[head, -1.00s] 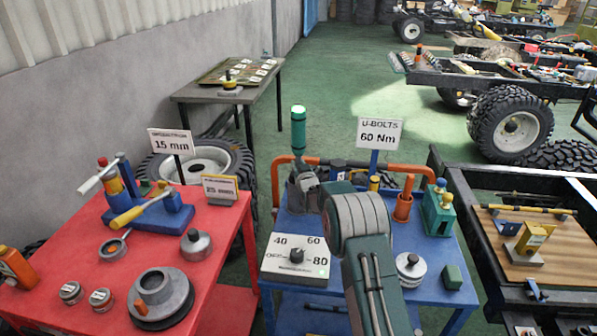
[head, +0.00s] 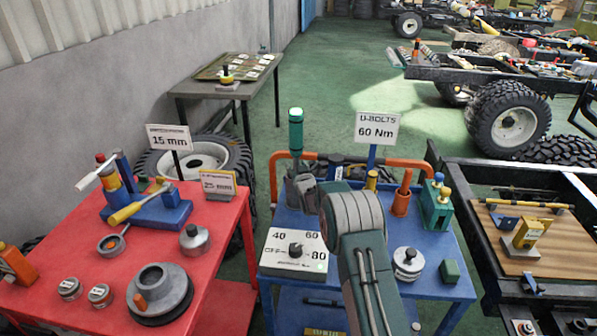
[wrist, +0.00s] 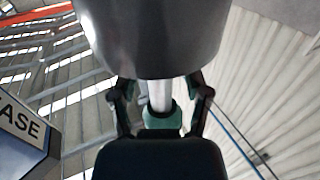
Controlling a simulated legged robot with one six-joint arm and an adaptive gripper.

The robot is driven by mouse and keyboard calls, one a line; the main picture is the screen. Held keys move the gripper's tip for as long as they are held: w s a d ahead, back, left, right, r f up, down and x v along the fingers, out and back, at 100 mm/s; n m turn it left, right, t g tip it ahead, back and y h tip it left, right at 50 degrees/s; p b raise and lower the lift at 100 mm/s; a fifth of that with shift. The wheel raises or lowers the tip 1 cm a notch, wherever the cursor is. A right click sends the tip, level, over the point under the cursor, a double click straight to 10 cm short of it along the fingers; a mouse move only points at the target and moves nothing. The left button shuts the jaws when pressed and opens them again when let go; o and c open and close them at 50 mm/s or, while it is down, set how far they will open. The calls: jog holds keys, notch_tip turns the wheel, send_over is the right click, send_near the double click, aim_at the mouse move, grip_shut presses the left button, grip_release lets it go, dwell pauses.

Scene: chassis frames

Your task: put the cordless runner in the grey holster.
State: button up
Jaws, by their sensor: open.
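The cordless runner, a green cylinder (head: 296,132), stands upright at the back left of the blue cart. Its lower end goes into the grey holster (head: 300,190); how deep it sits cannot be told. In the wrist view my gripper (wrist: 160,92) is open, its two fingers apart on either side of a silver shaft with a green collar (wrist: 160,116). Gaps show between fingers and shaft. A big dark grey cylinder (wrist: 150,40) fills the top of that view. In the head view my arm's green and grey link hides most of my gripper.
A torque dial box (head: 295,252) stands in front of the holster. An orange rail (head: 345,157) and the "60 Nm" sign (head: 376,129) are at the cart's back. A red cart (head: 75,265) with tools is at left, a chassis frame (head: 480,240) at right.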

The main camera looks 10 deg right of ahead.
jog(key=s, duration=1.2)
jog(key=s+d+r+g+h, duration=0.15)
jog(key=s+r+g, duration=0.45)
jog(key=s+r, duration=1)
jog(key=s+a+m+g, duration=0.1)
jog(key=s+g, duration=0.5)
jog(key=s, duration=2.5)
jog(key=shift+a, duration=0.3)
